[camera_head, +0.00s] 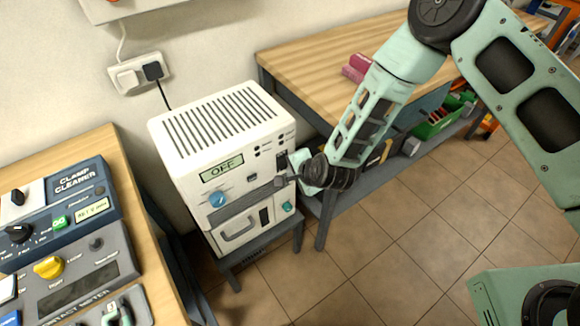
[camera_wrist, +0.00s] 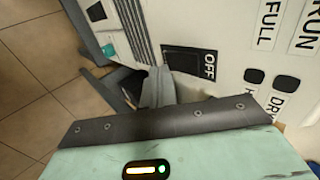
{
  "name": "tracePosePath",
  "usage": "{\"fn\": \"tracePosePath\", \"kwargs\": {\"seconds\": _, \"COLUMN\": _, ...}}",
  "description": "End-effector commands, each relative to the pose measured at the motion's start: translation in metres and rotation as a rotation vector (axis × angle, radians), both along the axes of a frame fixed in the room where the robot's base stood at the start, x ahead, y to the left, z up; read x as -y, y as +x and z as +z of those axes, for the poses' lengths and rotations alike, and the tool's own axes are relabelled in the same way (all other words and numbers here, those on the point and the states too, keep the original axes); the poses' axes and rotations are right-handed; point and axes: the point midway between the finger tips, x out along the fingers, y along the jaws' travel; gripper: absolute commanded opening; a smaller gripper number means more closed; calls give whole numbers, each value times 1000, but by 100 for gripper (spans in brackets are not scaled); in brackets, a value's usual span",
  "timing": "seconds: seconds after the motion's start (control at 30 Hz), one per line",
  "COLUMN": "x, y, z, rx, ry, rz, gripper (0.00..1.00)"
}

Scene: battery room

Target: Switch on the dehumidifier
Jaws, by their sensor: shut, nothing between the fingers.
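The dehumidifier (camera_head: 215,140) is a white box with a slotted top, standing on a low grey stand. Its display (camera_head: 222,169) reads OFF, and a blue knob (camera_head: 217,199) sits below. A dark rocker switch (camera_head: 282,158) is at the right of its front. In the wrist view the switch (camera_wrist: 184,62) is black, with OFF lettered at one end. My gripper (camera_head: 279,181) is shut and empty at the front panel, just below the switch. Its fingertips (camera_wrist: 160,78) appear beside the switch's end away from the lettering; I cannot tell whether they touch.
A bench (camera_head: 114,150) with the clamp cleaner (camera_head: 80,195) and contact meter (camera_head: 75,272) stands at the left. A wooden workbench (camera_head: 300,75) with a lower shelf stands close at the right. A plug and cord (camera_head: 154,72) are on the wall. Tiled floor in front is clear.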

Motion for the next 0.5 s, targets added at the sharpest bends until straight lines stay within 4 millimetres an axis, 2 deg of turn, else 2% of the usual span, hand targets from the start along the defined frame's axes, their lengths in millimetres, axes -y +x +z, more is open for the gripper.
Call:
{"fn": "tracePosePath", "kwargs": {"seconds": 0.2, "x": -7, "y": 10, "z": -2, "rx": -1, "ry": -1, "rz": 0, "gripper": 0}}
{"fn": "tracePosePath", "kwargs": {"seconds": 0.5, "x": -7, "y": 11, "z": -2, "rx": -1, "ry": 0, "rz": -1, "gripper": 0}}
